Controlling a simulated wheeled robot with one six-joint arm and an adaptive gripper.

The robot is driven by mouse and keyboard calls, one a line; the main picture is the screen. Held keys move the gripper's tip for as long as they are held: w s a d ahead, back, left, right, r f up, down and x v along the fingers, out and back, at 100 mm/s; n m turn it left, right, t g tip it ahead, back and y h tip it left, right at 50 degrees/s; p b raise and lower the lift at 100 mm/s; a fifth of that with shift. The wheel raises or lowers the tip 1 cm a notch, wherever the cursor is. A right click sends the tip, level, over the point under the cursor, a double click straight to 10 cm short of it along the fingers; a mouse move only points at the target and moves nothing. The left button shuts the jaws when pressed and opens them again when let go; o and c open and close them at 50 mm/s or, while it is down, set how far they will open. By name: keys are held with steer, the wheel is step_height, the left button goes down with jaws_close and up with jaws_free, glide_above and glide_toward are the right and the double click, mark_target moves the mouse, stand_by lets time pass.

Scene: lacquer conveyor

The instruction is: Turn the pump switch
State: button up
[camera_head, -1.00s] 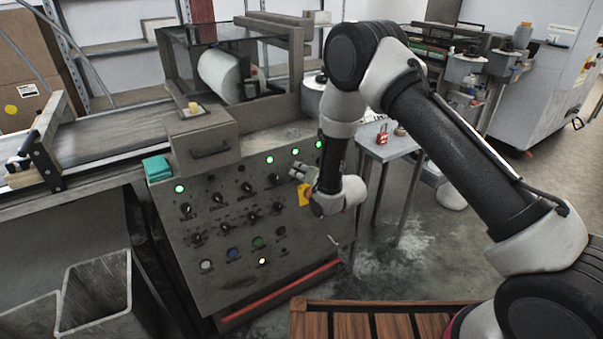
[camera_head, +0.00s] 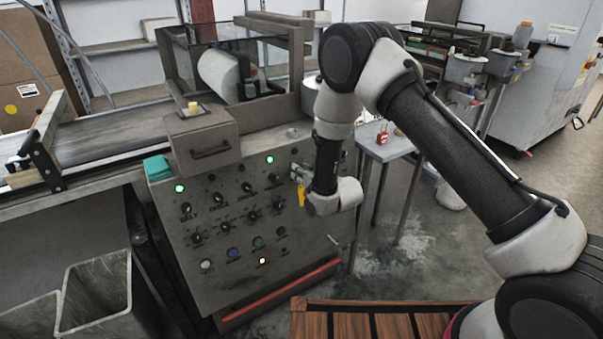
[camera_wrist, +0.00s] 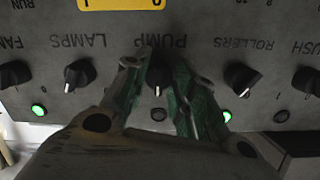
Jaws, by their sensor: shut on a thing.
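The pump switch (camera_wrist: 157,79) is a black rotary knob on the grey control panel (camera_head: 225,285), beside the label PUMP, which appears upside down in the wrist view. My gripper (camera_wrist: 157,70) has its green-padded fingers on both sides of the knob and is shut on it. The lamp (camera_wrist: 158,114) by this knob is dark. In the head view my gripper (camera_head: 301,175) is at the panel's upper right, and it hides the knob.
Neighbouring LAMPS (camera_wrist: 79,74) and ROLLERS (camera_wrist: 242,78) knobs sit close on either side. A yellow plate (camera_wrist: 120,4) is by the pump switch. A side table (camera_head: 391,151) with a red padlock (camera_head: 382,138) stands right of the panel. Grey bins (camera_head: 95,290) stand at left.

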steer(key=n, duration=0.6)
steer(key=shift+t+h, duration=0.3)
steer(key=shift+t, duration=0.1)
stand_by(0.3)
steer(key=o, duration=1)
steer(key=v, duration=1.2)
steer(key=shift+f, duration=0.1)
